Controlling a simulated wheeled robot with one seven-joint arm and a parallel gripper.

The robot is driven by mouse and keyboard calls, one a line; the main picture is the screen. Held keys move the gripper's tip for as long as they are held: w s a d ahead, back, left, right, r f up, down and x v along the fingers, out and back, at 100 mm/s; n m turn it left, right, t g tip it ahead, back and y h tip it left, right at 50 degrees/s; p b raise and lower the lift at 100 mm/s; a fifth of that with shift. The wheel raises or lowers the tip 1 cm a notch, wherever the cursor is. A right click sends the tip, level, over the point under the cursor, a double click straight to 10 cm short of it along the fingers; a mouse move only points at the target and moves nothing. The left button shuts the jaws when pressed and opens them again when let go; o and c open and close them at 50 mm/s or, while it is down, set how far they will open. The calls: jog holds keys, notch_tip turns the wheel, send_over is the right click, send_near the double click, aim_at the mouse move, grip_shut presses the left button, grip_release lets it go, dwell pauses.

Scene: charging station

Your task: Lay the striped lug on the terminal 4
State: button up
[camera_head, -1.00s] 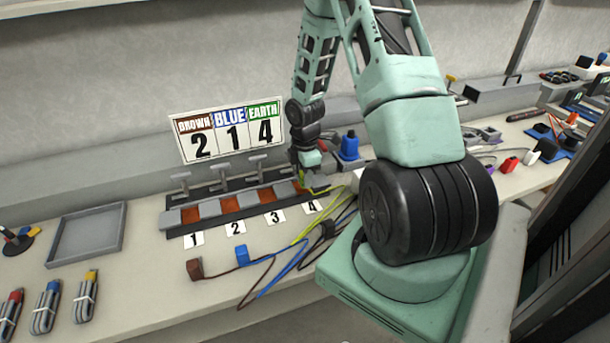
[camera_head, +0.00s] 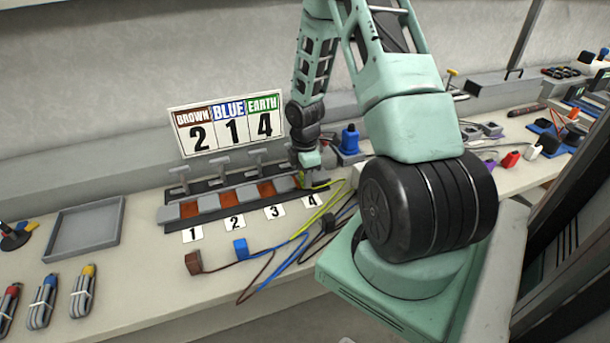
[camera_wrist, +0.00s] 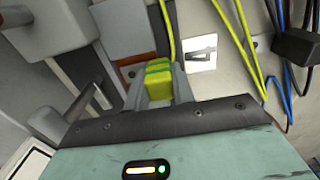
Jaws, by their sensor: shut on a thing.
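My gripper (camera_wrist: 160,92) is shut on the striped lug (camera_wrist: 158,80), a yellow block with green stripes, seen between the fingers in the wrist view. In the head view my gripper (camera_head: 312,180) is at the right end of the terminal row, behind the card "4" (camera_head: 311,201). Terminal 4 is mostly hidden there by the gripper. In the wrist view a strip of orange-brown pad (camera_wrist: 134,62) shows just left of the lug, and the card "4" (camera_wrist: 200,52) lies to its right. I cannot tell whether the lug touches the pad.
The lug's yellow-green wire (camera_head: 322,213) runs over the bench. Brown (camera_head: 194,263) and blue (camera_head: 241,250) lugs lie in front of the row. T-handled clamps (camera_head: 220,168) stand behind the terminals. A sign (camera_head: 228,122) reads brown 2, blue 1, earth 4. A grey tray (camera_head: 86,228) is at left.

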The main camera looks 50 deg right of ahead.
jog(key=shift+f, duration=0.15)
jog(key=o, duration=1)
jog(key=shift+o, duration=0.2)
notch_tip(320, 180, up, 17)
jog(key=shift+r, duration=0.2)
